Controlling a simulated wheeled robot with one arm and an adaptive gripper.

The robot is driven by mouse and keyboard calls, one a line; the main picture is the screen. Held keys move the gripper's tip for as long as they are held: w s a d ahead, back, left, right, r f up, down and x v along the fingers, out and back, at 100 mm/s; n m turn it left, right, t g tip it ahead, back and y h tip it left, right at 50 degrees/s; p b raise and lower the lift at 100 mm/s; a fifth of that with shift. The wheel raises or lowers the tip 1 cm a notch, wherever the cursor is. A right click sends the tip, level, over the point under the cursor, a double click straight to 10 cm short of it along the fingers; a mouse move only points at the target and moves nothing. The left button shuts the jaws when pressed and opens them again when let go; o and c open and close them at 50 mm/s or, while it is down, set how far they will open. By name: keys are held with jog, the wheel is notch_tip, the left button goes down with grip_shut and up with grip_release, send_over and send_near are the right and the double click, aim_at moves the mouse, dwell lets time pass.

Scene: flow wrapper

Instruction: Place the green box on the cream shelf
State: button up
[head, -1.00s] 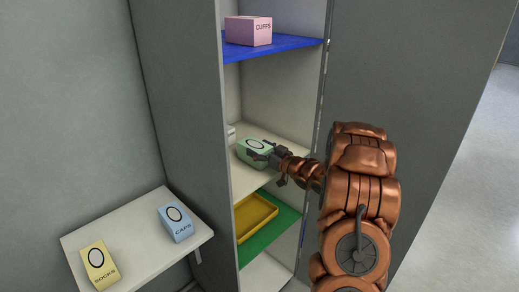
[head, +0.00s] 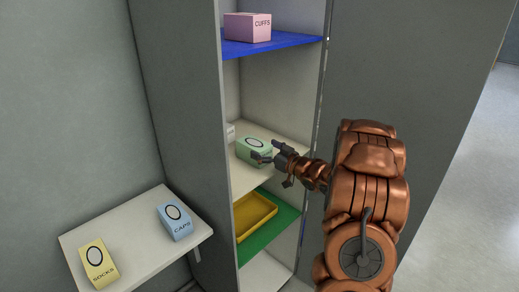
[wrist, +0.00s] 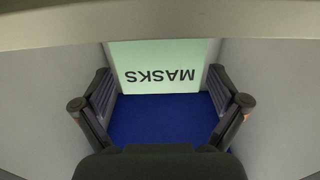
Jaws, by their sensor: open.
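The green box (head: 252,152) sits on the cream shelf (head: 256,178) in the tall cabinet, in the head view. It rests flat, with its oval mark facing up. In the wrist view, the green box (wrist: 155,62) is labelled MASKS, upside down in the picture. My gripper (head: 268,152) is open at the right side of the box. In the wrist view, my gripper's fingers (wrist: 160,106) are spread wide with a gap between them and the box, and nothing is held.
A blue shelf (head: 278,46) above holds a pink CUFFS box (head: 248,27). A green shelf (head: 284,217) below holds a yellow tray (head: 272,208). A white object (head: 230,132) is partly hidden at the cream shelf's left. A side shelf (head: 134,240) holds CAPS (head: 175,221) and SOCKS (head: 98,264) boxes.

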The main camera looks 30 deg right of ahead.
jog(key=b+v, duration=0.2)
jog(key=v, duration=0.7)
jog(key=shift+s, duration=0.15)
jog(key=w+g+h, duration=0.1)
jog(key=h, duration=0.1)
jog(key=w+g+h, duration=0.1)
jog(key=w+h, duration=0.1)
jog(key=shift+w+d+m+g, duration=0.1)
jog(key=shift+d+m+g, duration=0.05)
jog(key=shift+m+g, duration=0.2)
jog(key=shift+r+g+h, duration=0.1)
jog(key=shift+g+h, duration=0.15)
jog(key=shift+h, duration=0.35)
jog(key=s+a+f+m+g, duration=0.1)
jog(key=s+a+g, duration=0.7)
jog(key=s+a, duration=0.7)
jog(key=s+a+f+m+g+y, duration=0.1)
jog(key=s+a+g, duration=0.7)
jog(key=s+a, duration=0.8)
jog(key=s+f, duration=0.1)
jog(key=s, duration=0.7)
jog(key=shift+s, duration=0.15)
